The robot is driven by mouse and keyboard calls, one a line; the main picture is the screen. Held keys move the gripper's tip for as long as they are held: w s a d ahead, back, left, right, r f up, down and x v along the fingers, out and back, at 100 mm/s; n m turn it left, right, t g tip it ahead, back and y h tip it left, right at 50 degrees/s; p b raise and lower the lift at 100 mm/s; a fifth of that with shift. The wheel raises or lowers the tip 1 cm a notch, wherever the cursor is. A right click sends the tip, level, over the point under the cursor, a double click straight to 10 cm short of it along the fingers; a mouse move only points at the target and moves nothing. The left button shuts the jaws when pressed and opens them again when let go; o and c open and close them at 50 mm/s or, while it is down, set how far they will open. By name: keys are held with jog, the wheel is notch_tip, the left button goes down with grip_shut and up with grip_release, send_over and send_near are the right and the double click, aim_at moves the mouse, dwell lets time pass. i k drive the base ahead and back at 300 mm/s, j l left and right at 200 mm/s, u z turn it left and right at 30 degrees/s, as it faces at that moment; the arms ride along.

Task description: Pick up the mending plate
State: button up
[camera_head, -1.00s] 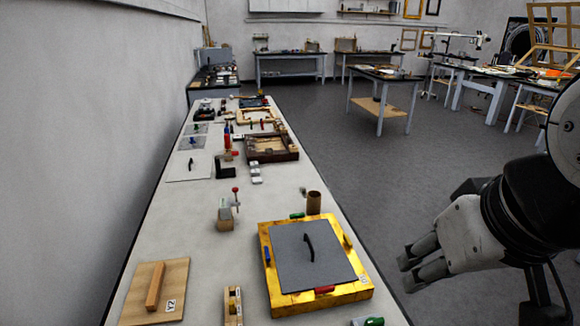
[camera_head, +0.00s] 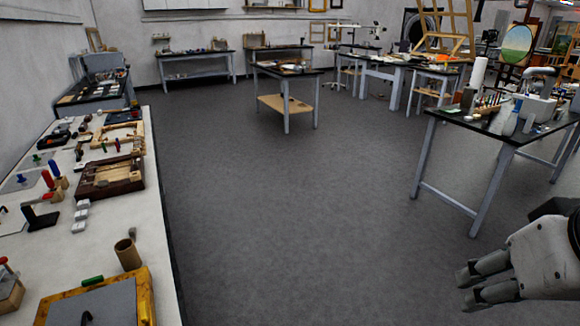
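I cannot single out the mending plate with certainty. Small pale grey pieces (camera_head: 81,216) lie on the long white workbench (camera_head: 155,205), too small to identify. A grey panel with a black handle (camera_head: 105,305) lies in a gilt frame (camera_head: 142,290) at the bottom left, cut off by the picture edge. My gripper (camera_head: 466,290) is at the lower right over the floor, far from the bench and holding nothing that I can see. Its fingers point left; whether they are open is unclear.
A dark wooden frame (camera_head: 110,178), a brown cup (camera_head: 127,254) and a black bracket (camera_head: 40,218) stand on the bench. Open grey floor (camera_head: 300,220) lies in the middle. A black-topped table (camera_head: 500,135) with bottles stands at the right.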

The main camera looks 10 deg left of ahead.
aim_at(132, 231)
jog(key=i+l+z, duration=0.25)
jog(key=i+l, duration=0.15)
jog(key=i+l+z, duration=0.25)
jog(key=i, duration=0.2)
jog(key=i+u, duration=0.35)
jog(key=i+l+u, duration=0.2)
jog(key=i+u, duration=0.2)
jog(key=i, duration=0.15)
jog(key=i+j+u, duration=0.1)
jog(key=i+u, duration=0.15)
jog(key=u, duration=0.15)
jog(key=i+u, duration=0.2)
jog(key=u, duration=0.25)
jog(key=i+u, duration=0.25)
jog(key=u, duration=0.15)
jog(key=i+l+u, duration=0.1)
jog(key=i+u, duration=0.15)
jog(key=u, duration=0.15)
jog(key=i+j+u, duration=0.25)
jog(key=i+u, duration=0.3)
jog(key=i, duration=0.2)
